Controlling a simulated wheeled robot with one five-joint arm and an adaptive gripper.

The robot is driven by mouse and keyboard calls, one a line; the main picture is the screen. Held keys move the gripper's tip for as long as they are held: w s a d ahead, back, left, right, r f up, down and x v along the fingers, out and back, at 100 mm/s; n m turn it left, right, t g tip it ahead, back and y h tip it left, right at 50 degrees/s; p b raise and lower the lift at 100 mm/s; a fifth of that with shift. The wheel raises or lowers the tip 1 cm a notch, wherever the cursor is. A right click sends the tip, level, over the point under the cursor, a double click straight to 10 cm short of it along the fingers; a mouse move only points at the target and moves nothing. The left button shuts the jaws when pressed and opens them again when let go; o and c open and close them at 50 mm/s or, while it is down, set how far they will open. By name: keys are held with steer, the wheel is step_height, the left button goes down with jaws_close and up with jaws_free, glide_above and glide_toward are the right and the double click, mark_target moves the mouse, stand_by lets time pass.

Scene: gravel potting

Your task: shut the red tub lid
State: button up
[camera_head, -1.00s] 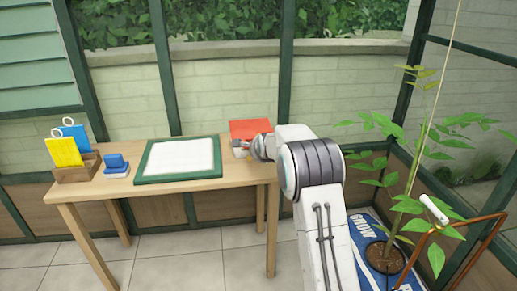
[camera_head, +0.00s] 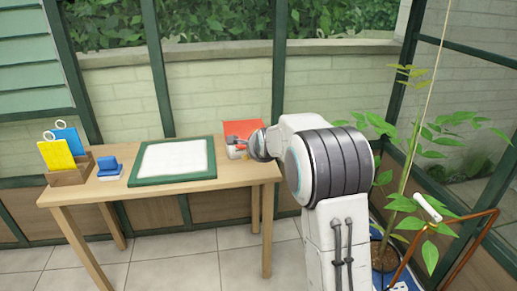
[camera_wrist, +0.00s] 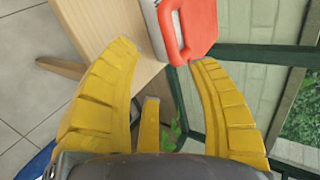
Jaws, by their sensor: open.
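The tub with the red lid (camera_head: 243,127) stands at the right back of the wooden table in the head view, partly hidden by my arm. In the wrist view its red lid (camera_wrist: 203,28) with a looped handle shows at the top, beside the tub's pale wall (camera_wrist: 153,22). The lid looks raised in the head view, but its exact angle is unclear. My gripper (camera_wrist: 165,55) has its yellow fingers spread wide and holds nothing. The red handle lies just beyond the fingertips, between them in the picture; contact cannot be told.
On the wooden table (camera_head: 228,178) lie a green-framed white mat (camera_head: 143,180), a blue block (camera_head: 109,167) and a wooden holder (camera_head: 68,174) with yellow and blue tags. A potted plant and a copper-coloured frame (camera_head: 455,217) stand at the right. A brick wall is behind the table.

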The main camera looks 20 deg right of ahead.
steer(key=shift+v, duration=1.45)
steer(key=s+a+r+n+g+p, duration=0.1)
steer(key=s+a+r+n+p, duration=0.15)
steer(key=s+r+p, duration=0.25)
steer(key=s+a+r+n+g+y+p, duration=0.1)
steer(key=s+a+r+n+p, duration=0.15)
steer(key=s+r+p, duration=0.25)
steer(key=s+a+r+n+g+p, duration=0.1)
steer(key=s+r+n+p, duration=0.2)
steer(key=s+r+p, duration=0.25)
steer(key=s+a+r+n+g+p, duration=0.1)
steer(key=s+r+n+p, duration=0.3)
steer(key=s+p, duration=0.2)
steer(key=s+a+r+n+g+p, duration=0.1)
steer(key=s+r+n+p, duration=0.3)
steer(key=s, duration=0.6)
steer(key=s+a+r+n+g+y+p, duration=0.1)
steer(key=s+r+n+p, duration=0.3)
steer(key=s+p, duration=0.4)
steer(key=shift+a+r+g, duration=0.55)
steer(key=shift+a+g, duration=0.05)
steer(key=shift+a, duration=0.3)
